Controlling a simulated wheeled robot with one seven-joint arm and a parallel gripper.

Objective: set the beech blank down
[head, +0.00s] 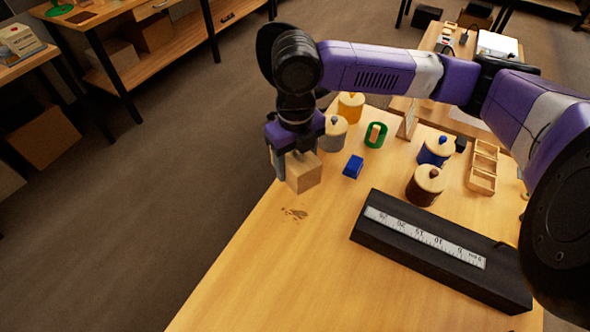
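The beech blank (304,174), a pale wooden block, is in my gripper (292,158) near the left edge of the bench (310,270). My gripper points down, with its fingers at the blank's upper part; one grey finger shows on the left side. The blank looks roughly level. I cannot tell whether its underside touches the bench or hangs just above it. Part of its top and far side is hidden by my gripper.
A brown stain (294,213) lies just in front of the blank. The front bench is clear.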

